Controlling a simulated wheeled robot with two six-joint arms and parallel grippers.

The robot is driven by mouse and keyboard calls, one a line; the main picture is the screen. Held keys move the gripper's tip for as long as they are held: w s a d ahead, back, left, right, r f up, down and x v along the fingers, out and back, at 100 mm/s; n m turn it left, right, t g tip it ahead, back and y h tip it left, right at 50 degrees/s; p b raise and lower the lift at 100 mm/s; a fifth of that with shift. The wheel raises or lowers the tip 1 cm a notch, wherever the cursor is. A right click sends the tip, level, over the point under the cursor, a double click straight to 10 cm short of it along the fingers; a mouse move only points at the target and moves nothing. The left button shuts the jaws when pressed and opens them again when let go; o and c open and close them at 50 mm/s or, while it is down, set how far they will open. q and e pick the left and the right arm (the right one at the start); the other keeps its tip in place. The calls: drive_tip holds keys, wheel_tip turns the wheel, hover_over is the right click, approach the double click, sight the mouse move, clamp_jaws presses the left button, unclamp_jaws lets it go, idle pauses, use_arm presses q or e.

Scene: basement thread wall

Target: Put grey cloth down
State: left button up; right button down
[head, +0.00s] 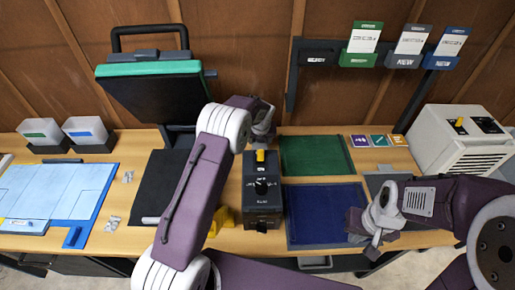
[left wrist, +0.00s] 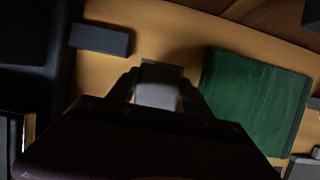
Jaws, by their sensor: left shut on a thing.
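My left gripper (left wrist: 157,92) is shut on a small pale grey piece, which looks like the grey cloth (left wrist: 158,84), in the left wrist view. In the head view this gripper (head: 263,128) is at the back of the bench, left of the green mat (head: 312,155), and my forearm partly covers the area. The cloth itself cannot be made out there. The green mat also shows to the right of the gripper in the left wrist view (left wrist: 252,95). My right gripper (head: 370,240) is over the right edge of the blue mat (head: 315,213); its finger gap is unclear.
A dark box with a yellow switch (head: 263,190) stands left of the mats. A cream machine (head: 455,140) stands at the right. A light blue board (head: 55,190) lies at the left. A rack with card holders (head: 320,57) hangs behind. The green mat looks bare.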

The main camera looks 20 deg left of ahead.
sight(258, 147)
use_arm(q)
drive_tip(key=shift+s+a+f, duration=0.1)
drive_tip(key=shift+a+f, duration=0.25)
drive_tip(key=shift+a, duration=0.1)
drive_tip(key=shift+f, duration=2.05)
drive_tip(key=o, duration=1.2)
drive_tip(key=shift+f, duration=0.1)
drive_tip(key=v, duration=1.2)
drive_tip(key=shift+d+r, duration=0.1)
drive_tip(key=shift+r, duration=0.1)
